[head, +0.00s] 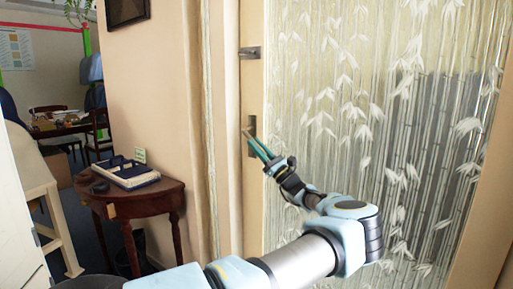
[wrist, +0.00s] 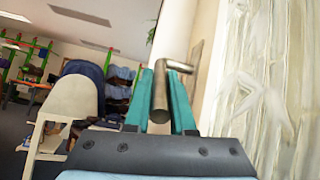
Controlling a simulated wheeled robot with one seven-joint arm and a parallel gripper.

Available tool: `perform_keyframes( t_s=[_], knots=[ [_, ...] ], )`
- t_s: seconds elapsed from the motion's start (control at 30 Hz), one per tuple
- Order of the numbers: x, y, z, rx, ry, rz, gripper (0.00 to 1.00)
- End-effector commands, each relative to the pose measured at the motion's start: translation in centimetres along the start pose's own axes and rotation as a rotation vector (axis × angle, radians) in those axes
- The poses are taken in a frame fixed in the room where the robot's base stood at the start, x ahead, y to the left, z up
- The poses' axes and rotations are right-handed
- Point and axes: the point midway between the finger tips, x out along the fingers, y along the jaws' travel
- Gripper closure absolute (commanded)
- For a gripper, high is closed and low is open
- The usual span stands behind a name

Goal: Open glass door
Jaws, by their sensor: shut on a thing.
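The glass door (head: 385,120) has a clear ribbed pane with a white bamboo-leaf pattern and a cream frame. It fills the right of the head view, and its pane (wrist: 268,100) shows at the right of the wrist view. A metal lever handle (wrist: 162,97) sits on the door's frame. My gripper (head: 256,146), with teal fingers, is at the handle plate (head: 251,132) in the head view. In the wrist view my gripper (wrist: 160,105) has one finger on each side of the lever and is shut on it. The lever's grip is mostly hidden in the head view.
A metal fitting (head: 250,52) sits higher on the door frame. A small dark-red half-round table (head: 145,198) with a boxed tray (head: 126,174) stands left of the door by the wall. A wooden chair-like piece (head: 42,205) is farther left.

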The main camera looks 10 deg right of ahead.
Motion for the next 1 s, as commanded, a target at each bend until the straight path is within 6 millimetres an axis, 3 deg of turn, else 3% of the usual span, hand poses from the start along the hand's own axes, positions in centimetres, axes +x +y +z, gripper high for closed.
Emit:
perform_keyframes(
  t_s=[0.27, 0.67, 1.0],
  knots=[
    [-0.1, 1.1, 0.4, 0.011, -0.001, 0.012, 1.0],
    [-1.6, 11.4, 3.7, 0.102, -0.02, 0.126, 1.0],
    [-4.1, 20.6, 7.4, 0.185, -0.039, 0.229, 1.0]
  ],
)
